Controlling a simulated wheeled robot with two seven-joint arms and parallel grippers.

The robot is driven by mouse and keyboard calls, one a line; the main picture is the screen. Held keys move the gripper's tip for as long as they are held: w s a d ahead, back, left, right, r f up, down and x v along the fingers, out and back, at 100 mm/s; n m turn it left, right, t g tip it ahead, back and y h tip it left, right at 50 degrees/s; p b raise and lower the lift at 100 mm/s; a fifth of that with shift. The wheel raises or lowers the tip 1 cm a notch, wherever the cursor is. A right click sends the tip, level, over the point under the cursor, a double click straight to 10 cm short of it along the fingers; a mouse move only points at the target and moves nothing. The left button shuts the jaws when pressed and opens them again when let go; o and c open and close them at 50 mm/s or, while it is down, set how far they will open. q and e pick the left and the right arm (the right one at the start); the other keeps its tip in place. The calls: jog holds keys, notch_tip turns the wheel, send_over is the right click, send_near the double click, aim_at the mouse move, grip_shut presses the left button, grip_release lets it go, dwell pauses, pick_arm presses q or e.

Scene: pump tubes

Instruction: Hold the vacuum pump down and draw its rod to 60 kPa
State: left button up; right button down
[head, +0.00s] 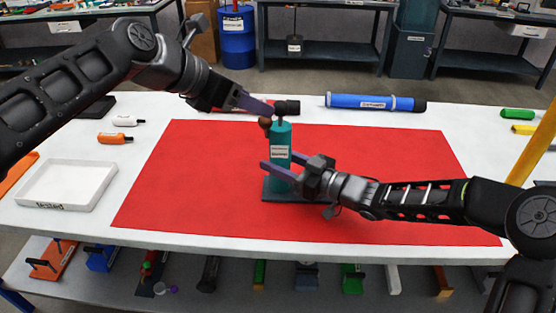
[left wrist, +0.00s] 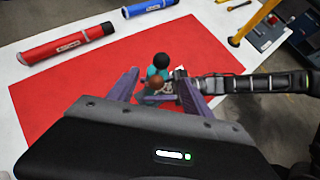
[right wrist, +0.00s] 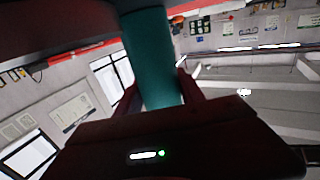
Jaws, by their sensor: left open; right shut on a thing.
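The vacuum pump is a teal upright cylinder (head: 281,140) with a label, standing on a dark base plate (head: 285,197) on the red mat. Its black top handle (head: 287,107) and a brown knob (head: 265,122) show at its upper end. My right gripper (head: 277,172) is shut on the lower part of the teal cylinder, which fills the middle of the right wrist view (right wrist: 152,60). My left gripper (head: 262,108) is open beside the top handle. In the left wrist view the black pump top (left wrist: 161,61) and brown knob (left wrist: 154,88) lie between its fingers.
The red mat (head: 190,180) is mostly bare around the pump. A blue labelled tube (head: 372,102) and a red tube (left wrist: 68,45) lie behind it. A white tray (head: 66,184) marked "tested" stands at the left, near white and orange bottles (head: 114,138).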

aim_at(280, 114)
pick_arm(q)
jog(key=shift+x, duration=5)
grip_shut()
